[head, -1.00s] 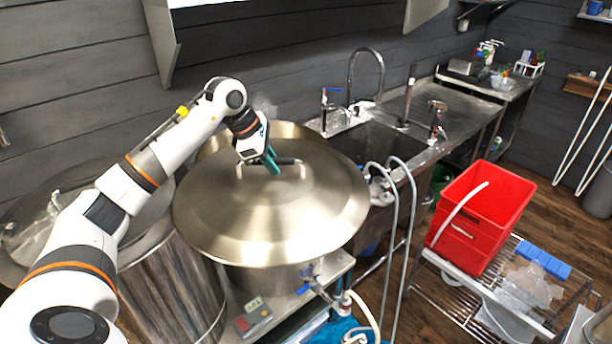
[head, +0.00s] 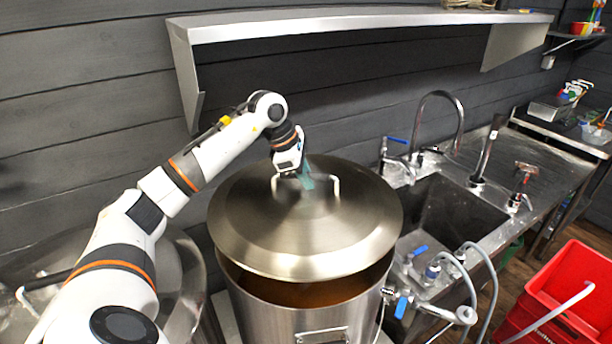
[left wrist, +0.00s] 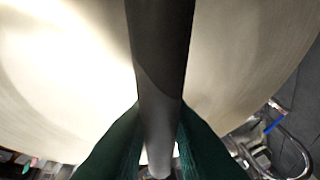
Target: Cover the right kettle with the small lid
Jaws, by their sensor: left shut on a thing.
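My left gripper (head: 299,177) is shut on the handle of a round steel lid (head: 300,238). The left wrist view shows the dark handle bar (left wrist: 160,85) between the green fingers, with the lid's pale surface (left wrist: 60,70) behind it. The lid is held above the right kettle (head: 270,310), a steel pot with amber liquid inside. A gap shows between lid and rim at the front; the back of the rim is hidden by the lid. Another large steel vessel (head: 190,290) is at the left, partly behind my left arm. My right gripper is not in view.
A steel sink (head: 450,215) with taps and hoses stands right of the kettle. A valve with a blue handle (head: 401,307) sticks out at the kettle's right side. A wall shelf (head: 360,22) hangs above. A red crate (head: 570,280) stands at the lower right.

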